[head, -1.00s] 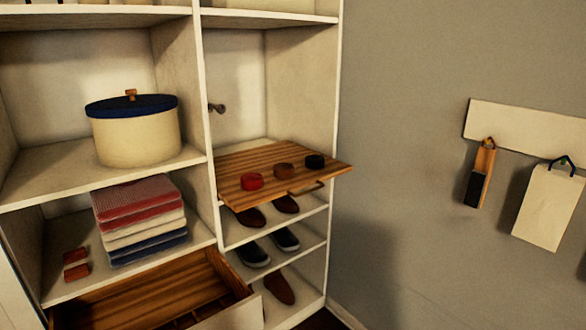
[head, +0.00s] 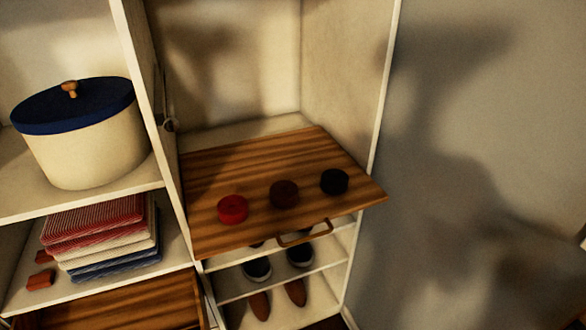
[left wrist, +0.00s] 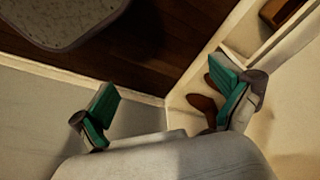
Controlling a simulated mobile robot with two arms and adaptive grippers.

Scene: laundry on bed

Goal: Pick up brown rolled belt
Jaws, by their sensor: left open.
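The brown rolled belt (head: 284,193) lies on the pulled-out wooden shelf board (head: 240,160), between a red rolled belt (head: 232,209) and a black one (head: 334,181). No gripper shows in the head view. In the left wrist view my left gripper (left wrist: 170,112) is open, its two green-padded fingers wide apart with nothing between them. Past the fingers are dark floor, wall and brown shoes (left wrist: 202,106) on a shelf. The belts are not in the wrist view.
A cream box with a blue lid (head: 84,140) stands on the left shelf, above folded cloths (head: 100,235). An open wooden drawer (head: 115,305) is below. Shoes (head: 300,255) sit under the board. Grey wall is at right.

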